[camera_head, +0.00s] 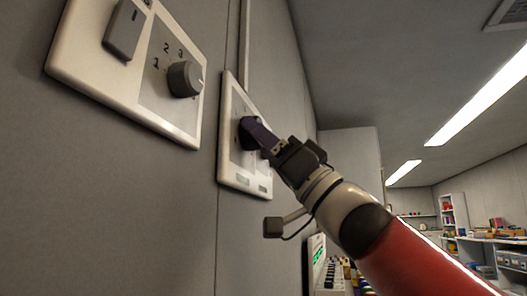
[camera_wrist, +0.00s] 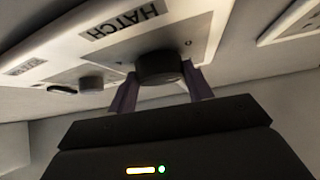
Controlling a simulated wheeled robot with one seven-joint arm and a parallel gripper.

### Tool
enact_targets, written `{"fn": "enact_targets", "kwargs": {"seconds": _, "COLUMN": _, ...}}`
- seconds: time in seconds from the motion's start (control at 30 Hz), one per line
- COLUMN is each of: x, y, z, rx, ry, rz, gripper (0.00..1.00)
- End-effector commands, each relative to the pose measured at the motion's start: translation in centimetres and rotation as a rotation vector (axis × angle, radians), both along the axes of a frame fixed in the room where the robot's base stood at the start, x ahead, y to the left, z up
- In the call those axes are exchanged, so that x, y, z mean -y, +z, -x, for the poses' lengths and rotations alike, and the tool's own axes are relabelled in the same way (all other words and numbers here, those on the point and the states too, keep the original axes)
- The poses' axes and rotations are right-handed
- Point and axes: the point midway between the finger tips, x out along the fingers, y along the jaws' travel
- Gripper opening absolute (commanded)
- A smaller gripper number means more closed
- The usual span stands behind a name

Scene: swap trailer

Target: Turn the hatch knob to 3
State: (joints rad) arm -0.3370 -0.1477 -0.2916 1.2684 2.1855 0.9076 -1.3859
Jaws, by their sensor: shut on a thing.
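The hatch knob (camera_wrist: 158,66) is a round dark knob on a pale wall plate (camera_wrist: 205,38), below a label reading HATCH in the wrist view. My gripper (camera_wrist: 160,78) has its two purple fingers on either side of the knob and is shut on it. In the head view my gripper (camera_head: 257,133) reaches to the far wall plate (camera_head: 229,160), and its fingers mostly cover the knob. The knob's pointer and most of its numbers are hidden or too small to read, so its setting cannot be told.
Shelves (camera_head: 447,215) stand far off to the right.

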Motion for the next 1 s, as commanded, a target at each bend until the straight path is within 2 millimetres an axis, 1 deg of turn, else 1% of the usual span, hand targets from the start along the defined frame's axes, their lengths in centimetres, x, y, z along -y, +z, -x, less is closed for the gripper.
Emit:
{"fn": "enact_targets", "kwargs": {"seconds": 0.07, "x": 0.0, "y": -0.2, "z": 0.3, "rx": -0.065, "ry": -0.002, "rz": -0.026, "gripper": 0.28}}
{"fn": "enact_targets", "kwargs": {"seconds": 0.5, "x": -0.2, "y": 0.8, "z": 0.7, "rx": -0.455, "ry": -0.004, "rz": -0.165, "gripper": 0.28}}
{"fn": "enact_targets", "kwargs": {"seconds": 1.0, "x": -0.1, "y": 1.0, "z": 0.9, "rx": -0.793, "ry": -0.012, "rz": -0.290, "gripper": 0.28}}
